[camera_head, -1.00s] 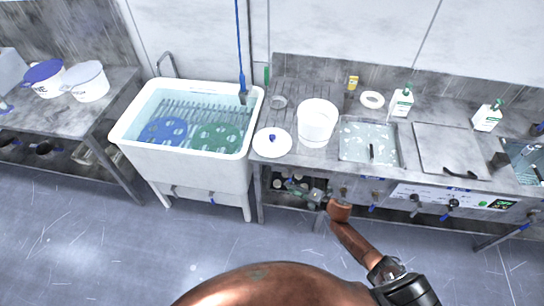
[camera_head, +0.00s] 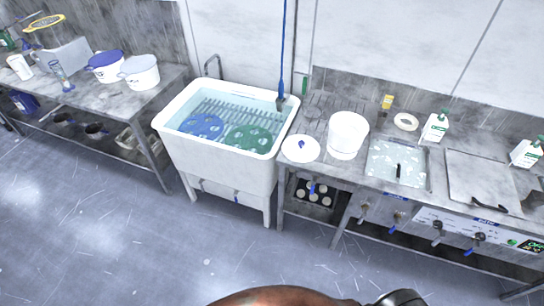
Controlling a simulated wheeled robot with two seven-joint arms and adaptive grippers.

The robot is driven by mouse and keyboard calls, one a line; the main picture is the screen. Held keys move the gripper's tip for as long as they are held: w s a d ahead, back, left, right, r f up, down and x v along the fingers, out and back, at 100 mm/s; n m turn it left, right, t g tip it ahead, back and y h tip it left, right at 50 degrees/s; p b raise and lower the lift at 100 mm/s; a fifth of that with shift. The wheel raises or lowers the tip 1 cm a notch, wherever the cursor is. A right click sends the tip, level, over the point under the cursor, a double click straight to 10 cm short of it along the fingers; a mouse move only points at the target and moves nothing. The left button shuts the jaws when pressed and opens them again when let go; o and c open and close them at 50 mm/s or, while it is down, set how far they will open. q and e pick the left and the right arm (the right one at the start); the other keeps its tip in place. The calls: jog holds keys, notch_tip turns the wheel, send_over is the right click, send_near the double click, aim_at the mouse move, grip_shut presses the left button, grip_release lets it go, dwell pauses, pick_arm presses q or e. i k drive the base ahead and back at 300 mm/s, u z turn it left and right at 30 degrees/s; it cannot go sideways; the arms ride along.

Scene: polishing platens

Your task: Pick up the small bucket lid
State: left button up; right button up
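A round white lid (camera_head: 300,149) with a small blue knob lies flat on the steel counter, just right of the sink. It is beside a white bucket (camera_head: 347,134) that stands upright; the two look very close together, and I cannot tell if they touch. On the left table another white bucket (camera_head: 139,74) stands beside one with a blue top (camera_head: 105,68). Neither of my grippers is in view; only parts of my own body show at the bottom edge.
A white sink (camera_head: 225,155) with blue and green perforated discs under water stands left of the counter. A water basin (camera_head: 397,163), a flat steel cover (camera_head: 482,180) and white bottles (camera_head: 436,128) are to the right. The floor in front is clear.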

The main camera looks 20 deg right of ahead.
aim_at(300, 148)
jog(key=u, duration=0.3)
jog(key=i, duration=1.25)
jog(key=z, duration=1.55)
jog(key=i, duration=0.8)
jog(key=z, duration=0.75)
